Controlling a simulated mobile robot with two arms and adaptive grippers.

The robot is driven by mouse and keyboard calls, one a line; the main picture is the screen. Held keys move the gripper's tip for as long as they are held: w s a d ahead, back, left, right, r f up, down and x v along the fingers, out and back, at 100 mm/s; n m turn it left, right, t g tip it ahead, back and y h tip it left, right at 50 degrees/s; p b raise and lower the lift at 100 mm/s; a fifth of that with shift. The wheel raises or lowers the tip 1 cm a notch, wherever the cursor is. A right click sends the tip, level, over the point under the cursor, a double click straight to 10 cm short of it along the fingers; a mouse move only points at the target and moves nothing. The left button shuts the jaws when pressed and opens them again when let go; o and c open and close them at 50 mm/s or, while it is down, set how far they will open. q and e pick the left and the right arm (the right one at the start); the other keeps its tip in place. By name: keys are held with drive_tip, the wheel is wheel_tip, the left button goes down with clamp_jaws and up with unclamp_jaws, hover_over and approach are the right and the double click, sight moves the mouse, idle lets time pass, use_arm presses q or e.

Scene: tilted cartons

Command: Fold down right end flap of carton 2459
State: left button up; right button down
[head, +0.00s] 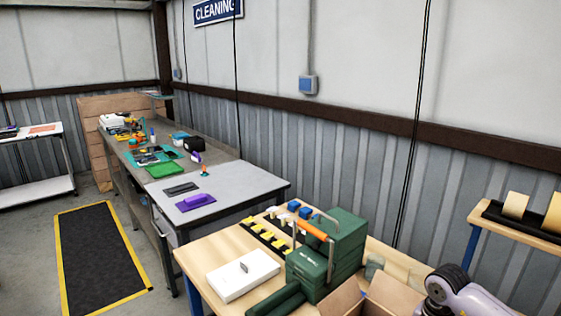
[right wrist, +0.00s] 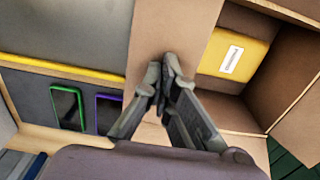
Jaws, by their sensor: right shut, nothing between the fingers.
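An open brown carton (head: 392,290) shows at the bottom edge of the head view, cut off by the frame, with flaps standing out. No number can be read on it. In the right wrist view the carton (right wrist: 285,75) fills the right side, with a yellow item (right wrist: 238,58) bearing a white label inside. A brown flap (right wrist: 170,25) stands beside the opening. My right gripper (right wrist: 168,72) is shut and empty, its fingertips in front of this flap; whether they touch it I cannot tell. My left gripper is in neither view.
A green toolbox (head: 330,255) and a white box (head: 243,274) stand on the wooden table left of the carton. Two dark devices, one green-edged (right wrist: 68,106) and one purple-edged (right wrist: 108,112), lie left of my gripper. Tape rolls (head: 515,205) sit on a far-right shelf.

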drive_tip(key=shift+f+b, duration=0.35)
drive_tip(key=shift+f, duration=0.1)
drive_tip(key=shift+r+p, duration=1.75)
drive_tip(key=shift+r, duration=1.8)
